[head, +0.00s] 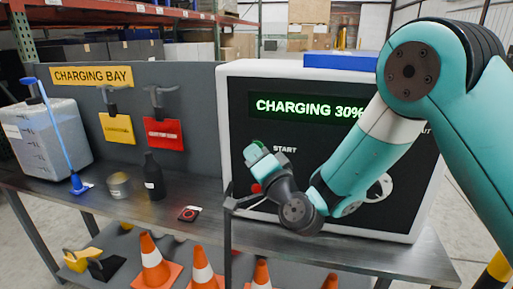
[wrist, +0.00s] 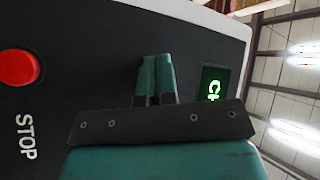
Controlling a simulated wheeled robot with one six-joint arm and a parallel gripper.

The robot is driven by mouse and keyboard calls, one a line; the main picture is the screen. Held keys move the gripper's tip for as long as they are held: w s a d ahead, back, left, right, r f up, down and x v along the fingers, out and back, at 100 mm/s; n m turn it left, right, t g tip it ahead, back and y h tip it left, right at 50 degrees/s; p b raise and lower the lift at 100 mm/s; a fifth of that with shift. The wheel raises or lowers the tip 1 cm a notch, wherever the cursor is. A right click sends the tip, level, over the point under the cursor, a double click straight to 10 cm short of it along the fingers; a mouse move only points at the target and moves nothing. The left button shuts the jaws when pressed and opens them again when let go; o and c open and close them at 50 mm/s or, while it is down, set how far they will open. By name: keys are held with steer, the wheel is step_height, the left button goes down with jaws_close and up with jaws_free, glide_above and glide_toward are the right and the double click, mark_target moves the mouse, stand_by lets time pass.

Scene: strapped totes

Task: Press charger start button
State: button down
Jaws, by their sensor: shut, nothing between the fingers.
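The charger (head: 330,72) is a white-framed box with a black front, and its green display (head: 310,107) reads CHARGING 30%. Part of this display (wrist: 213,85) also shows in the wrist view. A bit of the green start button (head: 258,142) shows beside the START label, mostly covered by my gripper. The red stop button (wrist: 18,68) is at the left of the wrist view above the word STOP. My gripper (wrist: 156,60) is shut and empty, its teal fingers together and pointing at the panel. The fingers hide the start button there; contact cannot be told.
The charger stands on a grey metal bench (head: 120,200). A dark bottle (head: 153,178), a tin (head: 119,186) and a small red-and-black item (head: 188,214) are left of it. A translucent jug (head: 45,140) is farther left. Orange cones (head: 152,262) are below.

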steer(key=shift+s, duration=0.1)
steer(key=shift+s+a, duration=0.2)
steer(key=shift+s, duration=0.5)
steer(key=shift+s+a, duration=0.2)
steer(key=shift+s, duration=0.6)
steer(key=shift+s+a, duration=0.25)
steer(key=shift+s, duration=0.55)
steer(key=shift+s+a, duration=0.2)
steer(key=shift+s, duration=0.6)
steer(key=shift+r, duration=0.1)
